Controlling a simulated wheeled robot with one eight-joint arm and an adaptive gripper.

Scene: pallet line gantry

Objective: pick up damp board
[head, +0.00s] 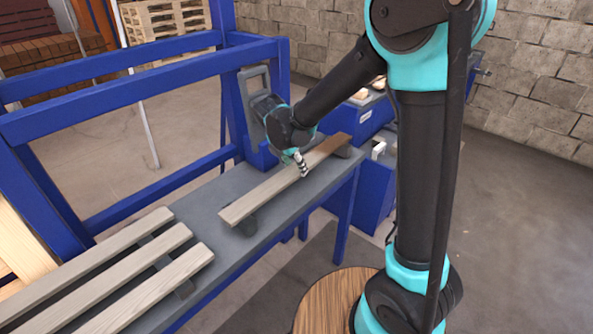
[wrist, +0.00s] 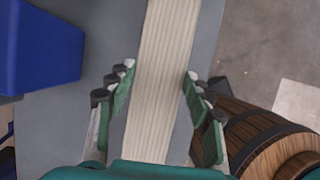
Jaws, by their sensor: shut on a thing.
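A pale wooden board (head: 262,191) with a darker brown far end lies across dark supports on the grey bench (head: 208,200). I take it to be the damp board. My gripper (head: 302,164) is at the board's far half, coming down from above. In the wrist view the board (wrist: 166,70) runs between the two fingers of my gripper (wrist: 160,78), one along each long edge. The gripper is shut on the board. The board still looks level and close to its supports; any small gap beneath it cannot be told.
Several pale boards (head: 130,258) lie side by side at the bench's near left. A blue frame (head: 130,112) rises along the bench's far side. A wooden barrel (wrist: 265,135) stands right of the bench in the wrist view. A pallet stack (head: 168,18) is behind.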

